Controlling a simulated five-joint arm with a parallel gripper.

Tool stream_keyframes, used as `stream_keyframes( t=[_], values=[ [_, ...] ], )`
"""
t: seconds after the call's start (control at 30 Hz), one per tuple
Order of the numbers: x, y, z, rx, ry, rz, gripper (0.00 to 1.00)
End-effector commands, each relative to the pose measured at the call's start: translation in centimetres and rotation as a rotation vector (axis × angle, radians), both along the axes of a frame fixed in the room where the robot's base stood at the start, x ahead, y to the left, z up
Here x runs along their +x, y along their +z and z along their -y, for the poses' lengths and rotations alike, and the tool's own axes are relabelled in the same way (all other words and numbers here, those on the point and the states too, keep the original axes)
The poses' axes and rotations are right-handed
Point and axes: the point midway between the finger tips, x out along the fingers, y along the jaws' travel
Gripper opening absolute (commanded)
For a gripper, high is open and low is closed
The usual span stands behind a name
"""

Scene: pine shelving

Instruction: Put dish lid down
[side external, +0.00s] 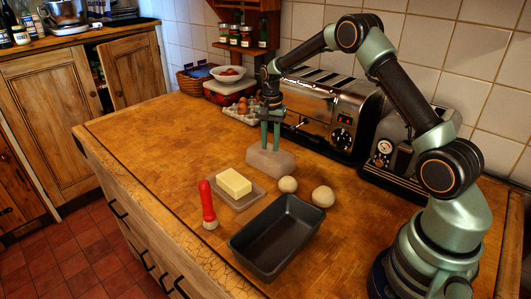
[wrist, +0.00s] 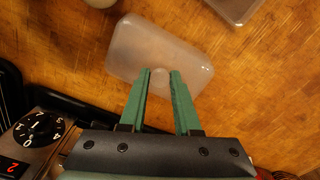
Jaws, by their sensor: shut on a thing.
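The dish lid (side external: 270,161) is a frosted, see-through rounded box with a small knob on top. In the wrist view the lid (wrist: 160,55) lies below my fingertips, tilted in the picture. My gripper (side external: 270,146) points down from above and is shut on the lid's knob; the green fingers (wrist: 160,76) are on either side of it. The lid is at or just above the counter; I cannot tell whether it touches. The butter (side external: 234,182) sits uncovered on its dish (side external: 250,200), to the left and in front of the lid.
Two dough balls (side external: 323,196) stand to the right of the lid. A dark loaf pan (side external: 262,262) and a red-handled tool (side external: 207,205) lie nearer the front. The left counter (side external: 135,135) is clear.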

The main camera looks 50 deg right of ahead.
Motion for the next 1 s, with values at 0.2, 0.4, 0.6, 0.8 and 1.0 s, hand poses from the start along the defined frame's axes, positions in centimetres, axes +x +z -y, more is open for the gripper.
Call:
stream_keyframes(
  t=[0.2,0.4,0.6,0.8,1.0],
  values=[
    [0.0,-0.3,0.0,0.0,0.0,0.0,0.46],
    [0.0,-0.2,0.0,0.0,0.0,0.0,0.61],
    [0.0,0.0,0.0,-0.001,0.0,0.001,0.61],
    [0.1,2.4,0.0,-0.001,0.0,0.004,0.61],
    [0.1,6.6,0.0,-0.001,0.0,0.005,0.61]
  ],
)
